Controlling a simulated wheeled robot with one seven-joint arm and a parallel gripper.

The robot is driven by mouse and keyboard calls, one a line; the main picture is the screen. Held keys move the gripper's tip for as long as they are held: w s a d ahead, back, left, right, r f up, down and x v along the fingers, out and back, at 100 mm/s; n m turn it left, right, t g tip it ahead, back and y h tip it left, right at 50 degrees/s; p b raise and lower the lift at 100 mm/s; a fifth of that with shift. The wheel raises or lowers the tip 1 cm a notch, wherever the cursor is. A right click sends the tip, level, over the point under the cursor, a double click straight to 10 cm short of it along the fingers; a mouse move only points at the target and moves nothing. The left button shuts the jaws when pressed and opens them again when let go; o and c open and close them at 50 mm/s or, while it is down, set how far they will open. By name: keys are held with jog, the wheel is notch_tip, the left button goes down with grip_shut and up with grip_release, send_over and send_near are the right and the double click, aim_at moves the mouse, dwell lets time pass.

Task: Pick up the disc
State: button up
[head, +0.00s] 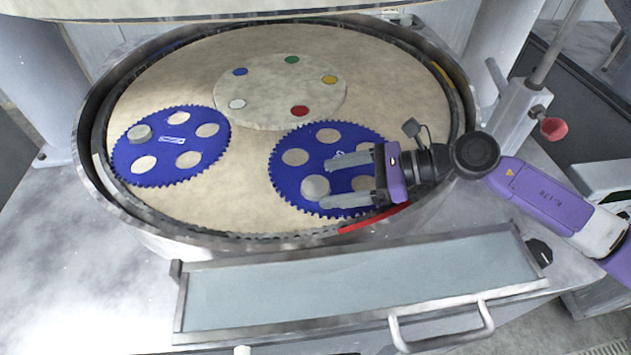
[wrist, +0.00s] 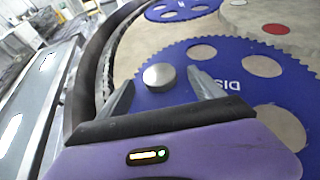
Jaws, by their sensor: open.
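A grey metal disc (head: 315,188) rests on the right blue toothed carrier (head: 288,176), at its front left. My gripper (head: 322,182) is open, with its two grey fingers reaching left over that carrier, near the disc. In the wrist view the disc (wrist: 159,77) shows just ahead of the fingertips, between their lines; my gripper (wrist: 160,88) has nothing between its fingers. I cannot tell the height of the fingers above the carrier. A second grey disc (head: 139,133) sits on the left blue carrier (head: 160,172), far from my gripper.
The carriers lie on a beige round platen (head: 238,197) inside a raised metal rim (head: 88,190). A central plate (head: 270,92) bears several coloured dots. A red strip (head: 375,218) lies by the front rim. A shallow tray (head: 180,318) with a handle stands in front.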

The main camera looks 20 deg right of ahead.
aim_at(325, 186)
jog(key=shift+x, duration=1.15)
jog(key=shift+a+f, duration=0.15)
jog(key=shift+a, duration=0.2)
jog(key=shift+c, duration=0.3)
jog(key=shift+f, duration=0.2)
jog(key=c, duration=1.5)
jog(key=shift+r+p, duration=0.1)
jog(key=shift+p, duration=0.2)
